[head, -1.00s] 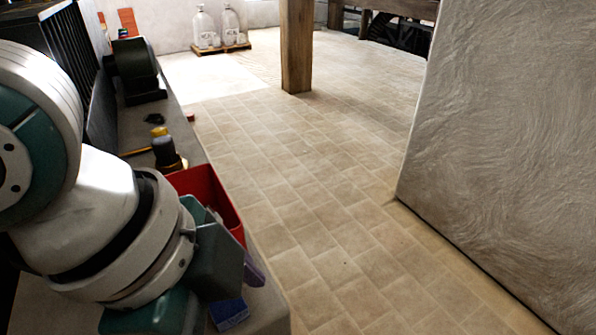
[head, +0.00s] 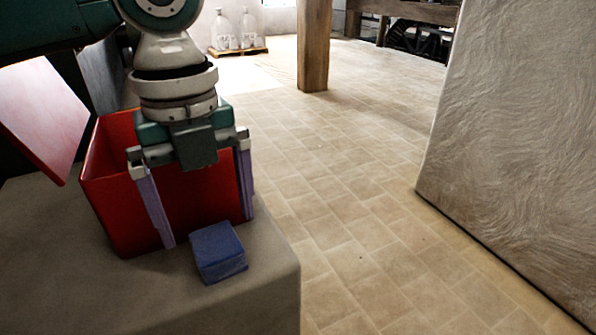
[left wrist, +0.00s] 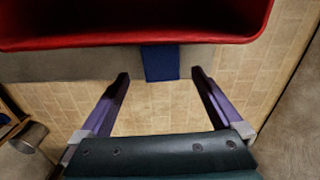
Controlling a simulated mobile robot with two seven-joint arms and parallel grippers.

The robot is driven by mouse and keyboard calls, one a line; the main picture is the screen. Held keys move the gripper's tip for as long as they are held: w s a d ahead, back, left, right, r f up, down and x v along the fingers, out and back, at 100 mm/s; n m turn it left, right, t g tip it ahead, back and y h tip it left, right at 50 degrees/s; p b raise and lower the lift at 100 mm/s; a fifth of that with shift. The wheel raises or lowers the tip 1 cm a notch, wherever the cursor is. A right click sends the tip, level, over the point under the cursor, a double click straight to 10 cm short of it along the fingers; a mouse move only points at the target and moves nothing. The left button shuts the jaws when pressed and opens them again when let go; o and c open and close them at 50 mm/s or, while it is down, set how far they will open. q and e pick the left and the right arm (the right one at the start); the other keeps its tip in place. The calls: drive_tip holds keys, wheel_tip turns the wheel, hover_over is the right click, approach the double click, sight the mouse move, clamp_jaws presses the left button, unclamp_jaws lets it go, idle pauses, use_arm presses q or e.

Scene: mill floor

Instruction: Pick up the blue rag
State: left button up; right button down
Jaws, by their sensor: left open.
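The blue rag (head: 218,252) is a folded, block-like pad lying on the grey bench top near its right edge, in front of the red bin. In the left wrist view the rag (left wrist: 161,62) shows at upper centre, beside the bin's rim. My left gripper (head: 209,231) points down in front of the bin, its purple fingers spread wide and empty. In the left wrist view the rag lies beyond the fingertips (left wrist: 160,75), about in line with the gap between them. My right gripper is not in view.
The open red bin (head: 103,200) stands on the bench (head: 60,285) right behind the rag. A tilted red panel (head: 45,115) is at the left. Tiled floor (head: 370,200) lies clear to the right, with a wooden post (head: 313,45) and a pale wall (head: 510,150).

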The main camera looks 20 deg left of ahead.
sight(215, 242)
use_arm(q)
wheel_tip(215, 242, down, 6)
drive_tip(key=shift+w+a+r+b, duration=0.1)
drive_tip(key=shift+w+b, duration=0.05)
drive_tip(key=shift+b, duration=0.9)
drive_tip(key=shift+r, duration=0.1)
drive_tip(key=c, duration=1.4)
